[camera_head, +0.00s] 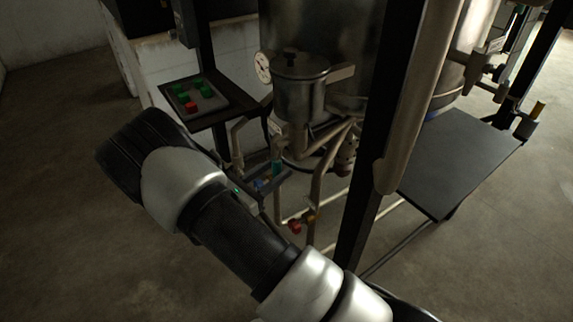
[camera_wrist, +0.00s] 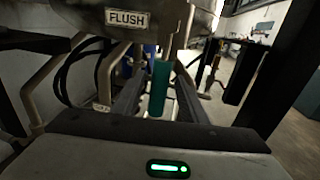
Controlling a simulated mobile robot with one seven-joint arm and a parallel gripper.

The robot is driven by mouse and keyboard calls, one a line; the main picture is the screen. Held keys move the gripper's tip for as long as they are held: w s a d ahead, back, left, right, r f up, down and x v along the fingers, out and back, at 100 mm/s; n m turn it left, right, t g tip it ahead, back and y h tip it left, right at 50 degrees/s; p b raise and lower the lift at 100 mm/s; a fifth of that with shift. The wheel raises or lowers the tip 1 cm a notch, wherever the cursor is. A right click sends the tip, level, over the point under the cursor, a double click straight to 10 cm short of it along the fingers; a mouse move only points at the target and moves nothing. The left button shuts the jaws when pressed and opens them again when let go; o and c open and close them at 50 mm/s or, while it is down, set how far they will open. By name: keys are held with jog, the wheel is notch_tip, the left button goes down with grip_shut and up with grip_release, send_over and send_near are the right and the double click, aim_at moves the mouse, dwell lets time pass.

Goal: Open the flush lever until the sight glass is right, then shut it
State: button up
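A white FLUSH label (camera_wrist: 128,18) is at the top of the wrist view. Near it, a teal sleeve (camera_wrist: 160,88) hangs upright on a metal rod, apparently the flush lever's grip. Teal also shows below the vessel in the head view (camera_head: 277,168). My gripper (camera_wrist: 160,100) is open, with one dark finger on each side of the teal sleeve. Narrow gaps seem to show on both sides; I cannot tell whether the fingertips touch it. In the head view my gripper (camera_head: 264,187) is partly hidden behind my wrist. I cannot make out the sight glass.
A metal vessel (camera_head: 300,85) with bent pipes (camera_head: 316,190) stands behind my gripper. A red valve handle (camera_head: 294,226) is low on the pipes. A button panel (camera_head: 194,97) is at the left. A dark post (camera_head: 362,185) and dark table (camera_head: 460,160) are at the right.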

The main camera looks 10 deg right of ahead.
jog(key=x, duration=0.5)
grip_shut()
